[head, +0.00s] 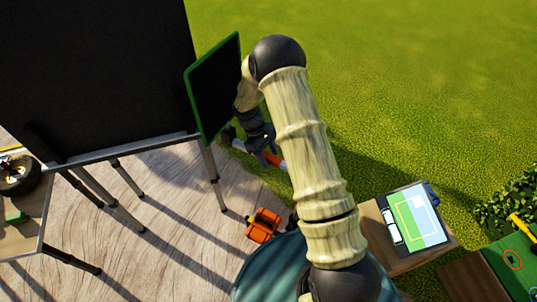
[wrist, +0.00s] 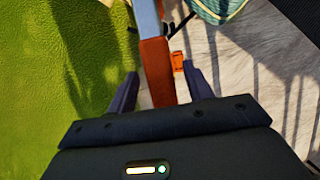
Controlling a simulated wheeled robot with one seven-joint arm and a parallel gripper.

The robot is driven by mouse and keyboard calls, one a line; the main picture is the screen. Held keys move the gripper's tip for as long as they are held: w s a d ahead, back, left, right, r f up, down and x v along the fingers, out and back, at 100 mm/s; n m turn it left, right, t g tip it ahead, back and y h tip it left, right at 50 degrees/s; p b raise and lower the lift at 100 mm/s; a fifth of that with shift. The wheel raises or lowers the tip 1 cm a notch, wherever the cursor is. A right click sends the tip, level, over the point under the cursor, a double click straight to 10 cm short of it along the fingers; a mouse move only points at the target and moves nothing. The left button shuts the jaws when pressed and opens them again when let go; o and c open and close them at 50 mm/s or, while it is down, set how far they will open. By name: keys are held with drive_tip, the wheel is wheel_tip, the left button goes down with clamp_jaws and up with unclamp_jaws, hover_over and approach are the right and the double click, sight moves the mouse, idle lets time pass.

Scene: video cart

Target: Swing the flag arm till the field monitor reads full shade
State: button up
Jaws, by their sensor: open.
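The flag (head: 214,88) is a black panel with a green edge, upright left of my arm in the head view. A bar with an orange part (head: 270,157) and a grey part shows by my gripper (head: 262,138). In the wrist view the bar's orange part (wrist: 156,65) runs between the two spread fingers of my gripper (wrist: 157,88), which is open; I cannot tell whether they touch it. My arm hides part of the bar in the head view. The field monitor (head: 415,218) shows a green field with a pale rectangle overlapping its upper right; no reading is legible.
A large black panel (head: 95,70) on a stand fills the upper left. An orange object (head: 263,225) lies on the wooden deck (head: 175,225). A teal round surface (head: 265,270) is below my arm. Grass (head: 430,80) lies open at the upper right.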

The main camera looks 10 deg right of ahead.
drive_tip(key=b+v, duration=0.1)
drive_tip(key=v, duration=0.5)
drive_tip(key=shift+w+a+r+b, duration=0.1)
drive_tip(key=shift+a+b, duration=0.05)
drive_tip(key=shift+b, duration=0.2)
drive_tip(key=shift+w+a+r, duration=0.1)
drive_tip(key=shift+a+r, duration=0.05)
drive_tip(key=shift+r, duration=0.4)
drive_tip(key=shift+r, duration=0.2)
drive_tip(key=s+d+r+m+t+y, duration=0.1)
drive_tip(key=s+r+m, duration=0.3)
drive_tip(key=s, duration=0.5)
drive_tip(key=s+d+r+m+t+y, duration=0.2)
drive_tip(key=s+d+r+m+t, duration=0.2)
drive_tip(key=s+r, duration=0.4)
drive_tip(key=s+m, duration=0.1)
drive_tip(key=s, duration=0.1)
drive_tip(key=shift+s+r+m+t, duration=0.3)
drive_tip(key=shift+r, duration=0.05)
drive_tip(key=shift+w, duration=0.1)
